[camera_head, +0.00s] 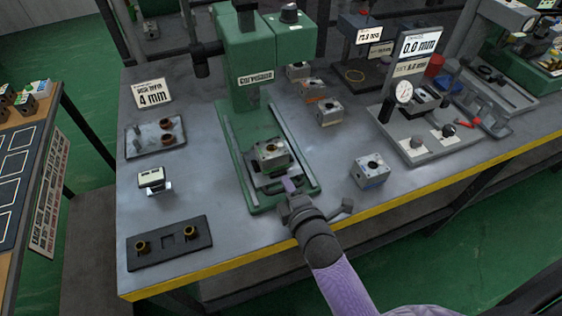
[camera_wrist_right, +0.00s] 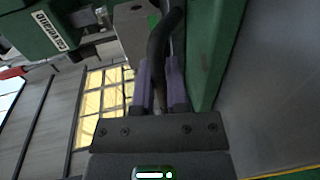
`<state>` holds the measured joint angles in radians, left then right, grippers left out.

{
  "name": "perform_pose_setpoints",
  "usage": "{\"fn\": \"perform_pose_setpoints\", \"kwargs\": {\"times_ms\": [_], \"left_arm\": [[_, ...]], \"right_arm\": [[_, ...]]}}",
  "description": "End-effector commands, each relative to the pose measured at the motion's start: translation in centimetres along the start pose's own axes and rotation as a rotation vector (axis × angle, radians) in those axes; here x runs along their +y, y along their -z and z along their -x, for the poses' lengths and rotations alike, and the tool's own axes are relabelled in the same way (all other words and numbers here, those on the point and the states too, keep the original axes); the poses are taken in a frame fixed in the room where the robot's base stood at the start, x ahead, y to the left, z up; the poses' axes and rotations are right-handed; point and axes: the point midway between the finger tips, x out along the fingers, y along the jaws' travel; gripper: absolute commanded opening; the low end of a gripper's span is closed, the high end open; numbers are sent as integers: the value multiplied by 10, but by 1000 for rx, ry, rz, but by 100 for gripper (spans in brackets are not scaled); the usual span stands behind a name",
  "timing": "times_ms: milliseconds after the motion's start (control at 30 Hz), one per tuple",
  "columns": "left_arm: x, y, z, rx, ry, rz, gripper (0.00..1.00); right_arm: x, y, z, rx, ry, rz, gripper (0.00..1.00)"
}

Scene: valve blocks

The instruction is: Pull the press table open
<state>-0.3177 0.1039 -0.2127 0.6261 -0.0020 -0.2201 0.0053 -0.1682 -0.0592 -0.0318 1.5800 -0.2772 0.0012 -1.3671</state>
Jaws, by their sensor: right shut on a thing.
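The green press (camera_head: 242,60) stands at the back of the workbench, its green base reaching toward me. The grey press table (camera_head: 262,184) lies low on that base and carries a metal valve block (camera_head: 271,153). My right gripper (camera_head: 289,187) is at the front of the press table. In the right wrist view my right gripper (camera_wrist_right: 160,85) has its purple fingers shut on a dark curved handle (camera_wrist_right: 163,40) that leads toward the block. The handle is mostly hidden by the gripper in the head view. My left gripper is not in view.
A loose valve block (camera_head: 371,170) stands right of my right gripper. A gauge stand (camera_head: 403,120) is farther right. A dark tray (camera_head: 169,243) lies at the front left.

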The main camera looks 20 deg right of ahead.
Motion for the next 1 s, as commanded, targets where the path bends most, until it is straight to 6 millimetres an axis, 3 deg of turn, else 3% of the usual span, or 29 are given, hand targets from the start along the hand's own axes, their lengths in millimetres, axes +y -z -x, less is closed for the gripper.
{"fn": "perform_pose_setpoints", "kwargs": {"times_ms": [133,467,500,633,900,1000], "left_arm": [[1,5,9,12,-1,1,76],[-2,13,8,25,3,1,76],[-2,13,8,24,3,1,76],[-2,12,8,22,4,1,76],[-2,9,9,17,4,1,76],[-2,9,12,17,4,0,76]], "right_arm": [[-2,0,18,1,1,0,0],[-5,0,20,1,1,1,0],[-5,0,20,1,1,1,24],[-4,0,20,1,0,1,49],[-4,0,20,1,-1,1,49],[-3,0,30,1,0,1,49]]}}
